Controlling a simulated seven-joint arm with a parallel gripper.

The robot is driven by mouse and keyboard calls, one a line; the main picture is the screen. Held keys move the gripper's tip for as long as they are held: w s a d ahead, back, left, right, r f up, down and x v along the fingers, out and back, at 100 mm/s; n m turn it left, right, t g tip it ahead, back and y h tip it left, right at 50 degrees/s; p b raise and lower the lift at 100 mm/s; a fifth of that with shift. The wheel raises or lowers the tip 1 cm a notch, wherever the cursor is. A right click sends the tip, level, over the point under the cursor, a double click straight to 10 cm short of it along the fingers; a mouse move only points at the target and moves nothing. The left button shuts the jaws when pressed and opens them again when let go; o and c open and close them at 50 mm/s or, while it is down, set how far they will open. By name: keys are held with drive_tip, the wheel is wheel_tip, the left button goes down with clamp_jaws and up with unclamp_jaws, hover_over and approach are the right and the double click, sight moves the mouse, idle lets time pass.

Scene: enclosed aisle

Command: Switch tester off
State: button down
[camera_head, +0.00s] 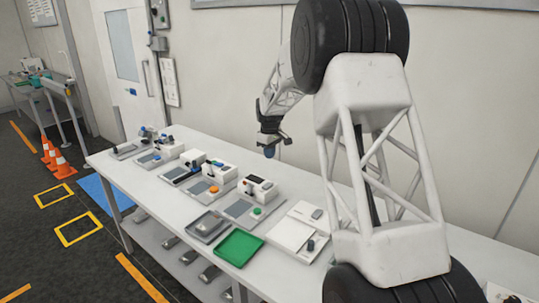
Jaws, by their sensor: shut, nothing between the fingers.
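Several small bench devices stand in a row on the long white table (150,190). The nearest is a white box with a dark top (258,188) on a grey base, with a green button (257,211). Next to it is a white box (221,171) with an orange button (214,189). Farther left is another device (190,161) with dark and blue parts. I cannot tell which is the tester or read any switch. My gripper (270,151) hangs above the table's back part, shut and empty, apart from the devices. It is small in view.
A grey tray (207,227) and a green tray (239,247) lie at the table's front edge. The wall is close behind. Orange cones (62,164) stand on the floor at left. My arm hides the table's right part.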

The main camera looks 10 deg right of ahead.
sight(267, 185)
wheel_tip(267, 185, down, 12)
drive_tip(key=shift+f, duration=0.1)
idle(0.5)
drive_tip(key=shift+f, duration=0.2)
idle(0.3)
drive_tip(key=shift+s+a+r, duration=0.1)
drive_tip(key=shift+r, duration=0.05)
drive_tip(key=shift+s+a+r, duration=0.2)
drive_tip(key=shift+s+a, duration=0.15)
idle(0.5)
drive_tip(key=shift+r, duration=0.1)
wheel_tip(267, 185, up, 14)
drive_tip(key=w+d, duration=0.1)
drive_tip(key=shift+w+d, duration=0.15)
drive_tip(key=shift+d, duration=0.05)
idle(0.5)
